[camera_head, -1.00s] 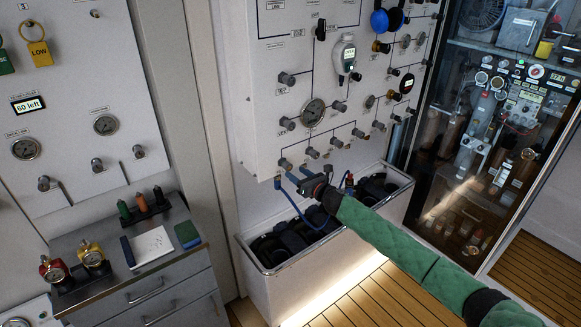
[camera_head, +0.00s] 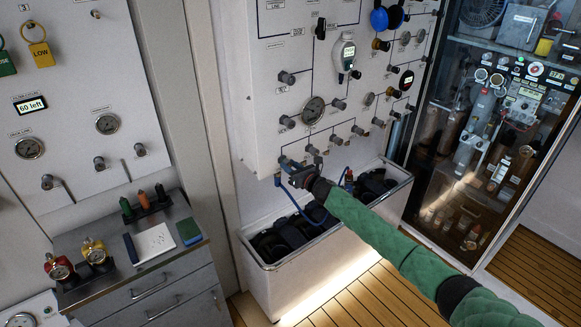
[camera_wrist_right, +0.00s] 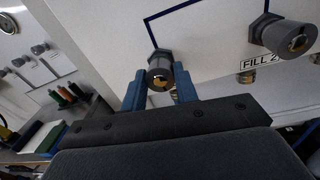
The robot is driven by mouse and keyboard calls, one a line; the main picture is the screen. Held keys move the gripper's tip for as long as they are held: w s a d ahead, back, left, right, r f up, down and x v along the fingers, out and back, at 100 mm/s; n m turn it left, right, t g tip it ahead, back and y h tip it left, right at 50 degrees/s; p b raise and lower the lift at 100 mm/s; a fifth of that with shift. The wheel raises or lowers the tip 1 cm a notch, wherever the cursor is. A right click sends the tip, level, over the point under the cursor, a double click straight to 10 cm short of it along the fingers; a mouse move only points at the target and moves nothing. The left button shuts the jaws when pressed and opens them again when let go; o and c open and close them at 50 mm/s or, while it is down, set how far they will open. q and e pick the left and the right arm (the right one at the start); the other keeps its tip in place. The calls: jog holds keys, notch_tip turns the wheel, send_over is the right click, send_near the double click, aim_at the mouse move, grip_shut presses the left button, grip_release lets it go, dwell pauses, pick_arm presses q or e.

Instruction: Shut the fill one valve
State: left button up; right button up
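The fill one valve (camera_wrist_right: 159,76) is a grey knob on a hex fitting with a brass-coloured centre, at the lower left of the white panel. In the right wrist view it sits between the two blue fingers of my right gripper (camera_wrist_right: 160,88). One finger is on each side, very close to the knob; I cannot tell whether they press on it. In the head view my right gripper (camera_head: 291,168) is at the panel's lower left corner and mostly hides this valve. My left gripper is not in view.
The fill two knob (camera_wrist_right: 289,38) is just to the right, above its label. More knobs and a gauge (camera_head: 313,110) are higher on the panel (camera_head: 262,130). A white bin (camera_head: 290,290) with dark cylinders and a blue hose (camera_head: 305,213) lies below. A cabinet stands left.

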jog(key=shift+c, duration=0.6)
